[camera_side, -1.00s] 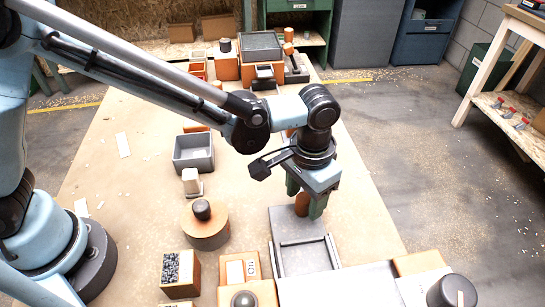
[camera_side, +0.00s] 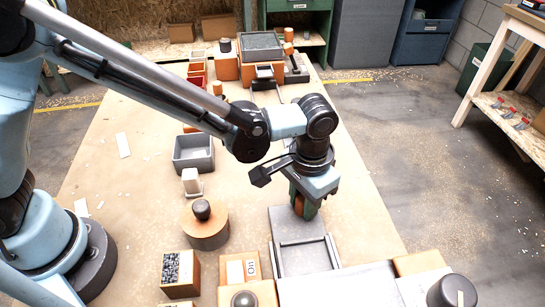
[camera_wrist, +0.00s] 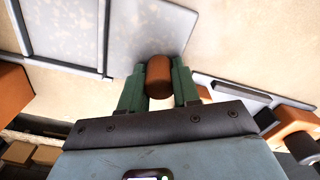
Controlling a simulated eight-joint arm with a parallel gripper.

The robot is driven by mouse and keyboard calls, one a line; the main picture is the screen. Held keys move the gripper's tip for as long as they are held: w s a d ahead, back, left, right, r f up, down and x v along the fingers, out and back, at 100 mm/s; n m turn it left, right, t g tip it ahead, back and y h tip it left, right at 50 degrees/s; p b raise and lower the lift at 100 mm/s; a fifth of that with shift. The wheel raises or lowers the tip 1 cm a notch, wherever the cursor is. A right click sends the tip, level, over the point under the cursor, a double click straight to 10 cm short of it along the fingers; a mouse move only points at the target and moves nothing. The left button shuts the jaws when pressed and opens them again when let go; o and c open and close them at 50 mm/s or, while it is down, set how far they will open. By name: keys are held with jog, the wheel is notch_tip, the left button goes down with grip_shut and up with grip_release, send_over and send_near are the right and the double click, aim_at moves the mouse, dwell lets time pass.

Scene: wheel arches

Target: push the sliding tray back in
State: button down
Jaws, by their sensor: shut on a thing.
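The sliding tray (camera_side: 287,223) is a flat grey plate near the front of the bench. It sticks out from between two rails (camera_side: 308,241). In the wrist view the grey plate (camera_wrist: 150,25) lies under the fingers. A rounded orange-brown knob (camera_wrist: 158,72) stands at the tray's far end. My gripper (camera_side: 305,206) points down there, its green fingers shut on the knob from both sides. The fingers partly hide the knob in the side view. The knob's foot is hidden, so I cannot tell how it is fixed.
A round orange block with a dark knob (camera_side: 205,228) stands left of the tray. A grey open bin (camera_side: 194,153) is further back. A box of dark bits (camera_side: 181,272) and a dark-topped cylinder (camera_side: 452,293) stand in front. The bench right of the tray is clear.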

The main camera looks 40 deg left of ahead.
aim_at(314, 253)
jog(key=s+d, duration=0.6)
jog(key=shift+s+d, duration=0.15)
jog(key=shift+d, duration=0.05)
jog(key=c, duration=0.8)
grip_release()
notch_tip(314, 253, up, 12)
